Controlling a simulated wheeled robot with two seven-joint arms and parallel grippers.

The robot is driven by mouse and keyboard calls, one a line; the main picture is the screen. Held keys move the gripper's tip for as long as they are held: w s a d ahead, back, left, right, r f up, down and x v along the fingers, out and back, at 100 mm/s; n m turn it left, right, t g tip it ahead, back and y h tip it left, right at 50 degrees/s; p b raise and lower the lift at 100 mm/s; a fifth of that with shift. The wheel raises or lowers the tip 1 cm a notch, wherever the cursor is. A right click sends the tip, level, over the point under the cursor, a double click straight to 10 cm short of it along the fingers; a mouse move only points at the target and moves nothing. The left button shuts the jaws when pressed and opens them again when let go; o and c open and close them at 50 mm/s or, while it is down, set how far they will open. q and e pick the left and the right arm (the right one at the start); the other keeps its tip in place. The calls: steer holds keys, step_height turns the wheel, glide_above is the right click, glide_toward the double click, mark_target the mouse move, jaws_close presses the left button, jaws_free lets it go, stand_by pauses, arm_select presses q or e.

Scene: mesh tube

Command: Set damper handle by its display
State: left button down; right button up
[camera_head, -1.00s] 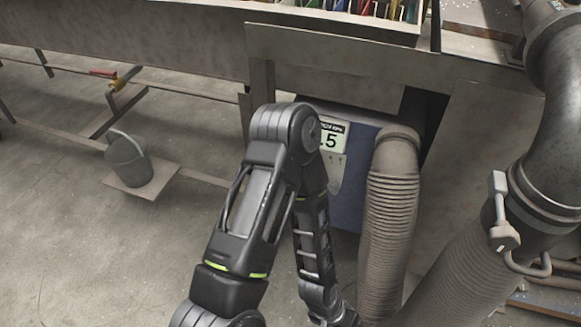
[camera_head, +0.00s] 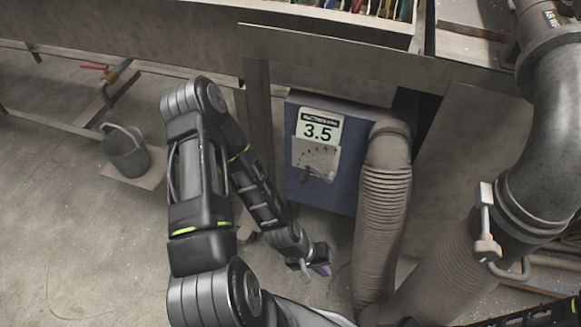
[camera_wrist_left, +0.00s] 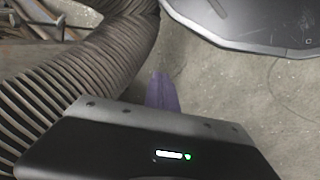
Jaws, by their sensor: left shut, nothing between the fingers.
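The display (camera_head: 319,130) is on the front of a blue box (camera_head: 330,195) below the bench and reads 3.5. A pale dial plate (camera_head: 316,156) with a short dark knob (camera_head: 304,177) sits right under it. A pale lever-like handle (camera_head: 486,222) is on the grey pipe at right; I cannot tell for sure which is the damper handle. My left gripper (camera_head: 322,271) is low, below the box and left of the ribbed hose, touching neither handle. Its purple fingers (camera_wrist_left: 162,92) are shut and empty in the left wrist view. My right gripper is out of view.
A ribbed hose (camera_head: 382,215) runs down beside the box, close to my left gripper; it also shows in the left wrist view (camera_wrist_left: 85,65). A thick grey pipe (camera_head: 560,130) stands at right. A bucket (camera_head: 125,152) stands at left. The floor at lower left is clear.

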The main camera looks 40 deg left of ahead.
arm_select(q)
steer(key=w+a+r+m+t+p, duration=0.1)
steer(key=w+a+r+p, duration=0.1)
steer(key=a+r, duration=0.4)
steer(key=w+a+r+m+t+p, duration=0.1)
steer(key=a+r, duration=0.5)
steer(key=a, duration=0.7)
steer(key=w+a+r+m+t+p, duration=0.1)
steer(key=w+a+r+p, duration=0.4)
steer(key=a, duration=0.5)
steer(key=shift+a+r+m+y+p, duration=0.3)
steer(key=shift+r+m+p, duration=0.35)
steer(key=shift+m, duration=0.25)
steer(key=shift+w, duration=0.15)
steer(key=w+d+f+b, duration=0.1)
steer(key=w+d+f, duration=0.5)
steer(key=d+f, duration=0.1)
steer(key=shift+w+f, duration=0.2)
steer(key=shift+f, duration=0.15)
